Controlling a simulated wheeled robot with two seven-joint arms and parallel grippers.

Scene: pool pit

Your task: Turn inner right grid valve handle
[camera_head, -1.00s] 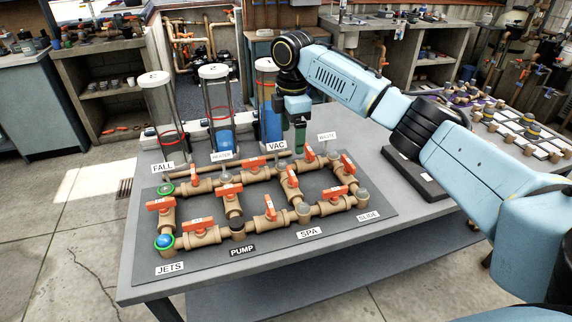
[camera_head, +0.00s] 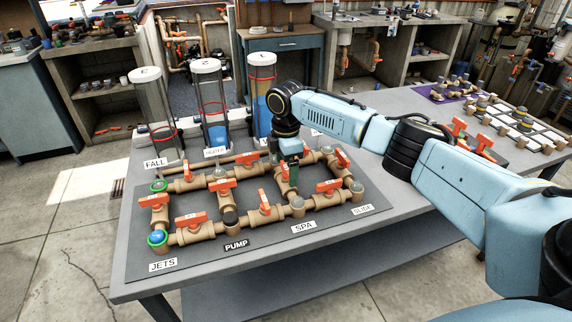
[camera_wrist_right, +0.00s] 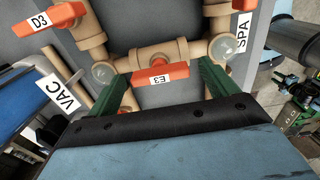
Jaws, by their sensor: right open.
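The inner right grid valve handle is the orange handle (camera_wrist_right: 172,71) marked E3, on the tan pipe between the VAC and SPA signs. In the right wrist view it lies between the two green fingers of my right gripper (camera_wrist_right: 165,84), one on each side and apart from it. The right gripper is open and empty. In the head view the right gripper (camera_head: 293,184) points down over this pipe; part of the orange handle (camera_head: 283,169) shows at its left and the rest is hidden. My left gripper is out of view.
The pipe grid carries several other orange handles, including one marked D3 (camera_wrist_right: 45,22). Clear round fittings (camera_wrist_right: 104,72) sit at the pipe junctions. Tall clear columns (camera_head: 208,105) stand behind the grid. The table's front edge (camera_head: 330,232) is clear.

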